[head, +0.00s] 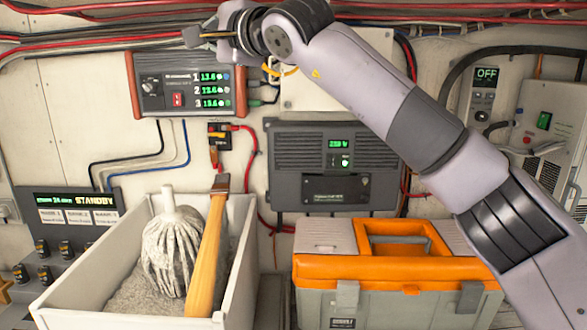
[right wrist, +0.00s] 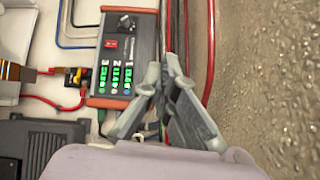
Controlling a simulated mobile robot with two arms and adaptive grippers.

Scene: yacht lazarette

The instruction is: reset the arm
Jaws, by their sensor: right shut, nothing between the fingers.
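My right arm reaches in from the lower right of the head view, up and across to the upper left. Its gripper (head: 192,36) is at the top, just above the battery monitor panel with green readouts (head: 187,84), in front of the red cables. In the right wrist view the two grey fingers (right wrist: 163,72) meet at their tips, with nothing held between them. The monitor panel also shows there (right wrist: 125,62), left of the fingers. My left gripper is not in view.
A white bin (head: 243,240) holding a mop head and a wooden-handled tool stands at lower left. A grey and orange toolbox (head: 398,268) sits right of it. A charger (head: 330,165) and cables (head: 100,40) are on the wall.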

